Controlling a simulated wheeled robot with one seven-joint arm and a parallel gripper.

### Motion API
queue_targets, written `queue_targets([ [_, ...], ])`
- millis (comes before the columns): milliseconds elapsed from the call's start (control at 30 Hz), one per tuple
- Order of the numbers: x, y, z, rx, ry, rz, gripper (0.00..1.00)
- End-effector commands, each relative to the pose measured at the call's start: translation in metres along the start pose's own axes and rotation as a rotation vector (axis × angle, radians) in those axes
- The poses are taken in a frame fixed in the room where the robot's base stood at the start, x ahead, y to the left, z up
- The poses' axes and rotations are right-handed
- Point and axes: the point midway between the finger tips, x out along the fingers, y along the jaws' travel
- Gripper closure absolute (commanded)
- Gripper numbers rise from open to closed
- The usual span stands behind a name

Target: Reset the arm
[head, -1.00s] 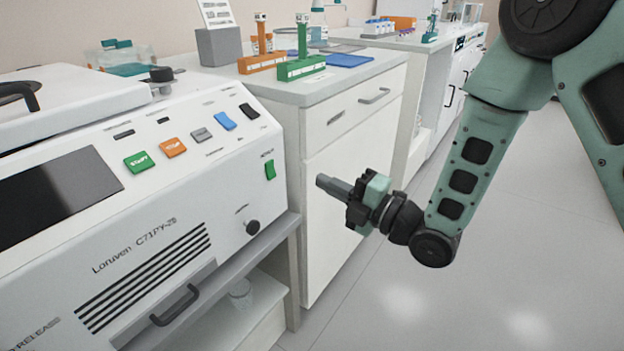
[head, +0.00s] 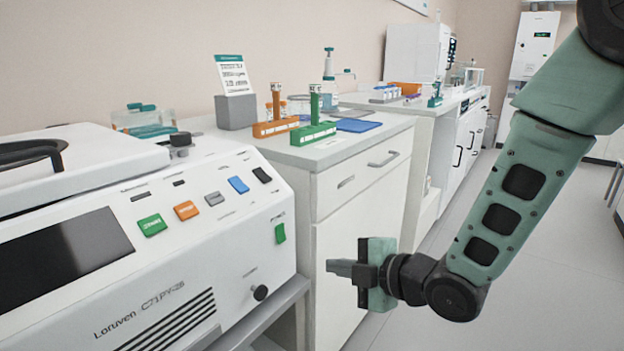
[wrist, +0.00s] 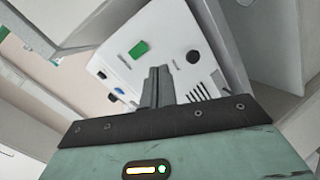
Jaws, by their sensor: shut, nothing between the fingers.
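My gripper (head: 340,268) is in front of the white drawer cabinet (head: 345,215) in the head view, right of the white machine, with its fingers pointing left. The fingers are together and hold nothing. In the wrist view my gripper (wrist: 156,85) also shows shut, its two grey fingers side by side. Beyond them is the machine's panel with a green switch (wrist: 138,49) and a round black knob (wrist: 193,57). My arm comes down from the upper right of the head view and bends at the wrist.
The white machine (head: 225,235) with coloured buttons fills the left. An orange rack (head: 276,127), a green rack (head: 313,133) and a blue mat (head: 358,125) lie on the cabinet top. A second counter (head: 425,108) stands behind. The floor (head: 540,270) at right is clear.

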Motion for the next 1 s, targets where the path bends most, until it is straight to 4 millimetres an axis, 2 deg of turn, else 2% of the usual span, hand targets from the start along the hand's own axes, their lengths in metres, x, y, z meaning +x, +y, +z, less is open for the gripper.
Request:
queue_targets([
  [167,-0.026,-0.02,-0.014,0.292,-0.192,-0.221,1.0],
  [267,-0.051,-0.035,-0.023,0.472,-0.328,-0.327,1.0],
  [500,-0.129,-0.072,-0.055,0.865,-0.678,-0.515,1.0],
  [833,-0.223,-0.106,-0.099,1.186,-1.068,-0.636,1.0],
  [867,-0.231,-0.106,-0.103,1.205,-1.098,-0.641,1.0],
  [900,-0.234,-0.091,-0.107,1.203,-1.092,-0.641,1.0],
  [1000,-0.24,-0.073,-0.114,1.2,-1.089,-0.641,1.0],
])
